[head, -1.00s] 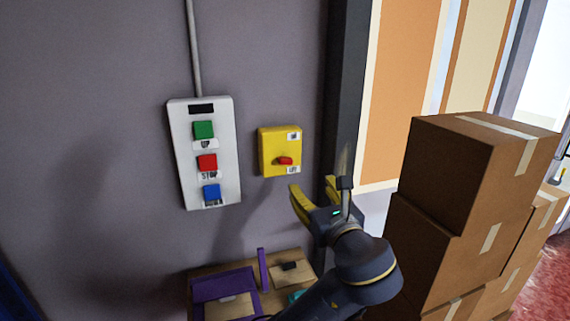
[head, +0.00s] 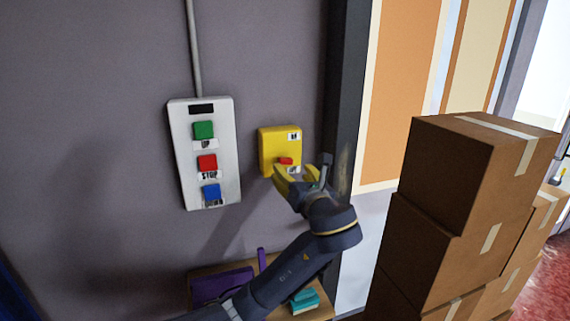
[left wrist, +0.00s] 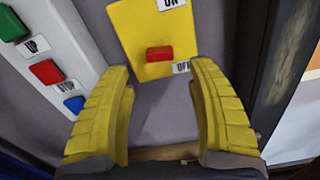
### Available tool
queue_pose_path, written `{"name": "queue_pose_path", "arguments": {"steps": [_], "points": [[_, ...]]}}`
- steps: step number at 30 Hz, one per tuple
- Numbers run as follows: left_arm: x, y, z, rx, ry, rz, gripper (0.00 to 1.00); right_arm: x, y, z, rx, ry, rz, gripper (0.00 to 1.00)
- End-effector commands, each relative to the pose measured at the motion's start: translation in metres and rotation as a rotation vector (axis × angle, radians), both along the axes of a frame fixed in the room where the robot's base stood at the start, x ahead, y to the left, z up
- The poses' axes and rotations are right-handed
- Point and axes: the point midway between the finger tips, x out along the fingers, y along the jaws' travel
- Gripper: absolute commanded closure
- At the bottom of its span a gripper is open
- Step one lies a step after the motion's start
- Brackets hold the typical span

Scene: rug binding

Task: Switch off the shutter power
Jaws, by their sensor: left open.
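The yellow switch box (head: 279,147) is on the grey wall, with an ON label at its upper right and an OFF label at its lower right. Its red knob (head: 285,161) sits low on the box's face; the knob also shows in the left wrist view (left wrist: 160,54), lying roughly level, just above the OFF label. My left gripper (head: 292,170) is open just below the knob, its yellow fingers partly covering the box's lower edge. In the left wrist view the fingers (left wrist: 164,90) are spread wide with nothing between them, and the knob lies ahead of the gap. My right gripper is out of view.
A white control panel (head: 184,170) with green UP, red STOP and blue DOWN buttons is left of the box. Stacked cardboard boxes (head: 480,180) stand at the right. A dark door post (head: 343,90) is close by on the right. A small table with purple and teal items is below.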

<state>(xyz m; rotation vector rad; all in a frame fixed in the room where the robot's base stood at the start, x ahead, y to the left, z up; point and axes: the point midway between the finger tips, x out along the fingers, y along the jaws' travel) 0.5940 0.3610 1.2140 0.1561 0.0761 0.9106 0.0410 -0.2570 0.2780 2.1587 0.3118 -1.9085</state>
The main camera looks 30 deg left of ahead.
Motion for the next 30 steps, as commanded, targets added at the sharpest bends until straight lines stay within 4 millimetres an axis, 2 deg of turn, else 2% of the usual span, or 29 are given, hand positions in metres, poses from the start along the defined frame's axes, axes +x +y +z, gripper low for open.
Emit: {"name": "queue_pose_path", "arguments": {"steps": [6, 12, 18, 30], "points": [[0.021, 0.029, 0.000, 0.002, 0.000, 0.003, 0.42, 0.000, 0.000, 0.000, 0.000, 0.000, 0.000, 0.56], [0.034, 0.045, 0.000, 0.001, -0.001, 0.002, 0.42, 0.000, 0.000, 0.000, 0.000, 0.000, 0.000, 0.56], [0.041, 0.053, 0.000, -0.001, -0.001, 0.000, 0.42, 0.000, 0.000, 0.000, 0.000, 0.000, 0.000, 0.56], [0.042, 0.054, 0.000, -0.001, -0.001, 0.000, 0.44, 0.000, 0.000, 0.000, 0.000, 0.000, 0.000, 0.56]]}}
